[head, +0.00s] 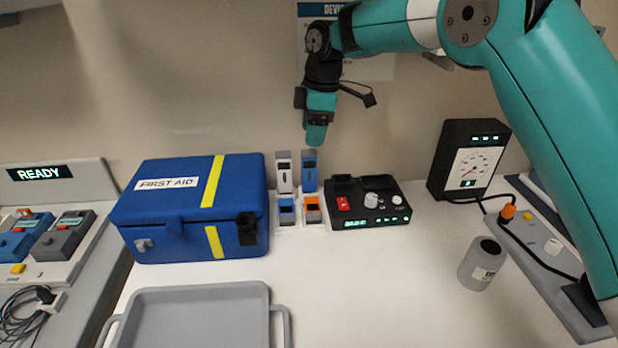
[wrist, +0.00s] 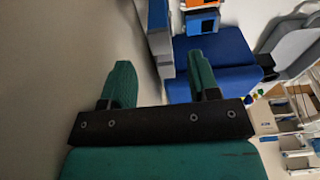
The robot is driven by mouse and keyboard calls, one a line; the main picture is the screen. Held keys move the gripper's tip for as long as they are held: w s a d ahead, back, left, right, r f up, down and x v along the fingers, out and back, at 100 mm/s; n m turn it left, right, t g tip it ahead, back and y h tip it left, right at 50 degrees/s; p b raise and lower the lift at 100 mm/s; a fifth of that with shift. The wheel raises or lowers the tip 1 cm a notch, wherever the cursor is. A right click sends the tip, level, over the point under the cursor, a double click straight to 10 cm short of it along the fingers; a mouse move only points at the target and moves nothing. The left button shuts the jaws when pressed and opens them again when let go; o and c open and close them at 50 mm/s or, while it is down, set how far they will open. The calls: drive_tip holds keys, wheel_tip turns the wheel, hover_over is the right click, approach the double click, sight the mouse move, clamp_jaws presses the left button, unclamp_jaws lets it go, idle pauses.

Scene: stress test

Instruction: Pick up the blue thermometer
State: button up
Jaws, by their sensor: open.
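The blue thermometer (head: 309,170) stands upright in a white holder (head: 290,224) between the first aid case and a black device, in the head view. A similar grey-white unit (head: 284,172) stands close at its left. My gripper (head: 316,138) is above the blue thermometer, pointing down, with a small gap visible in the picture. In the wrist view my gripper (wrist: 163,82) has its two green fingers spread, with nothing between them. Grey and blue upright units show past the fingertips there, but I cannot tell which is the thermometer.
The blue first aid case (head: 185,235) stands left of the holder. A black device with a red switch (head: 368,210) stands right. Blue (head: 287,212) and orange (head: 312,210) units sit in front. A grey tray (head: 200,293) lies nearer. The bench centre is clear; a wall is behind.

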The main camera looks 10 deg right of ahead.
sight(309, 152)
drive_tip(key=f, duration=0.5)
drive_tip(key=a+f, duration=0.1)
drive_tip(key=f, duration=0.2)
drive_tip(key=shift+a+p, duration=0.1)
drive_tip(key=shift+p, duration=0.2)
drive_tip(key=shift+c, duration=0.2)
drive_tip(key=c, duration=1)
